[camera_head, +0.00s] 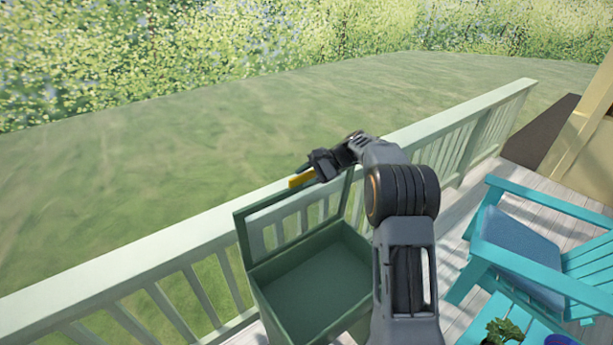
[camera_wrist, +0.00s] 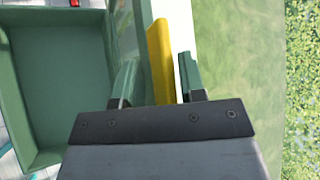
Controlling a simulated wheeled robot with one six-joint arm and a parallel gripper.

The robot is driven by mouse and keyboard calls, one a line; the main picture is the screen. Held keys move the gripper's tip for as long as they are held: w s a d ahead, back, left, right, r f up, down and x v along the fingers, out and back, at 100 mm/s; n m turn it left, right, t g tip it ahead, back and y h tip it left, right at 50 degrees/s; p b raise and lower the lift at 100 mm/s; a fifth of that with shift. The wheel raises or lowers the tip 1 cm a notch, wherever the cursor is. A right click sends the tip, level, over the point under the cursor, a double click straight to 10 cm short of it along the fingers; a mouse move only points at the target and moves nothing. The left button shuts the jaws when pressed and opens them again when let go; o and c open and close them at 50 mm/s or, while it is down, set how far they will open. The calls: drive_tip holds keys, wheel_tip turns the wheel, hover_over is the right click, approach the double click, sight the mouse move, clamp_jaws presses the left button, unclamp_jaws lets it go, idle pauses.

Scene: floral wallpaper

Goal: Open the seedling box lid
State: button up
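The green seedling box (camera_head: 318,283) stands on the deck against the railing, with its inside exposed and bare. Its lid (camera_head: 243,240), a green frame with a see-through middle, stands raised and roughly upright at the railing side. A yellow handle (camera_head: 301,179) sits on the lid's top edge. My gripper (camera_head: 320,165) is at that edge, by the handle. In the wrist view, my gripper (camera_wrist: 157,78) has its fingers apart, one on each side of the yellow handle (camera_wrist: 160,55). A gap shows on the left side; contact on the right is unclear. The open box (camera_wrist: 60,75) lies left.
The pale green railing (camera_head: 170,250) runs diagonally just behind the box, with lawn beyond. A turquoise chair (camera_head: 540,287) with a blue cushion (camera_head: 518,250) stands on the right. A leafy plant (camera_head: 503,330) is near the bottom right.

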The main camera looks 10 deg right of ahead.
drive_tip(key=shift+s+r, duration=0.1)
drive_tip(key=shift+r, duration=0.05)
drive_tip(key=b+v, duration=0.1)
drive_tip(key=v, duration=1.2)
drive_tip(key=shift+d+r, duration=0.2)
drive_tip(key=shift+d, duration=0.1)
